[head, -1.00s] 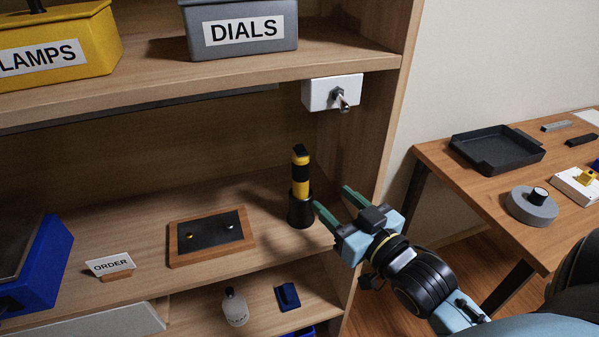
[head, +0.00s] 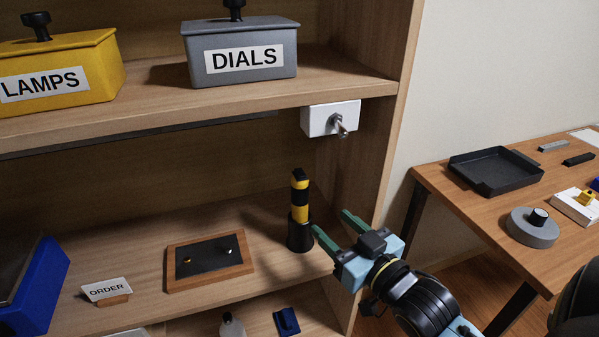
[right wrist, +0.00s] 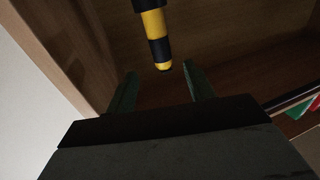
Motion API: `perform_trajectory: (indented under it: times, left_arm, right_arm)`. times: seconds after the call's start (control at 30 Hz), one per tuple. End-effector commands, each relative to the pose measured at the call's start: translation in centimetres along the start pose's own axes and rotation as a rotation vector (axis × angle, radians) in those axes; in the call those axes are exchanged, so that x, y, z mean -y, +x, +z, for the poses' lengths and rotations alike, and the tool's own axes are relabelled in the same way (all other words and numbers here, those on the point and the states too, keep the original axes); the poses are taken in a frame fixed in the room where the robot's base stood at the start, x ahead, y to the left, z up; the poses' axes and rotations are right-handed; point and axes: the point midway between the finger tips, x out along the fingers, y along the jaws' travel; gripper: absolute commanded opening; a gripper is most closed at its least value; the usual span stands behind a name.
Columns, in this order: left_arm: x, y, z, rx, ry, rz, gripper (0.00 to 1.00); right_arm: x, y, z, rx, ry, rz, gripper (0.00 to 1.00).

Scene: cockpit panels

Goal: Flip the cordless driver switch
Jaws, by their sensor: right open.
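A yellow-and-black banded cylinder (head: 299,205), which looks like the cordless driver, stands upright in a black round holder (head: 299,236) on the middle shelf. No switch on it can be made out. A white box with a metal toggle lever (head: 338,126) is fixed under the upper shelf's right end. My right gripper (head: 331,222) is open and empty, just right of the cylinder, its fingers pointing toward the shelf and not around it. In the right wrist view, the banded cylinder (right wrist: 155,35) shows beyond the open fingers (right wrist: 160,72). My left gripper is out of view.
A wooden-framed black panel (head: 210,256) with two small knobs and an ORDER card (head: 107,291) lie left on the same shelf. The shelf's upright side panel (head: 390,150) is close to my right gripper. A side table (head: 470,205) holds a black tray (head: 495,172).

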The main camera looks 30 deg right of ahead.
Motion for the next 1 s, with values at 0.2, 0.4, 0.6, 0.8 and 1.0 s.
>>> perform_trajectory:
  times: [0.2,0.4,0.6,0.8,1.0]
  left_arm:
    - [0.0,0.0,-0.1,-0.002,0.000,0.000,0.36]
    - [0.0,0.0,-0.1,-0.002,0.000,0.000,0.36]
    - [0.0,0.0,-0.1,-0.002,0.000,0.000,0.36]
    - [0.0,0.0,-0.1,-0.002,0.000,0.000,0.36]
    - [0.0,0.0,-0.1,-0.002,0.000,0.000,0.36]
  right_arm:
    - [0.0,0.0,0.0,0.000,0.000,0.000,0.53]
    - [0.0,0.0,0.4,0.017,0.000,0.002,0.39]
    - [0.8,-0.2,6.0,0.240,-0.006,0.023,0.13]
    - [2.5,-2.3,15.7,0.606,-0.030,0.021,0.00]
    - [2.5,-3.3,24.4,0.743,-0.042,0.014,0.00]
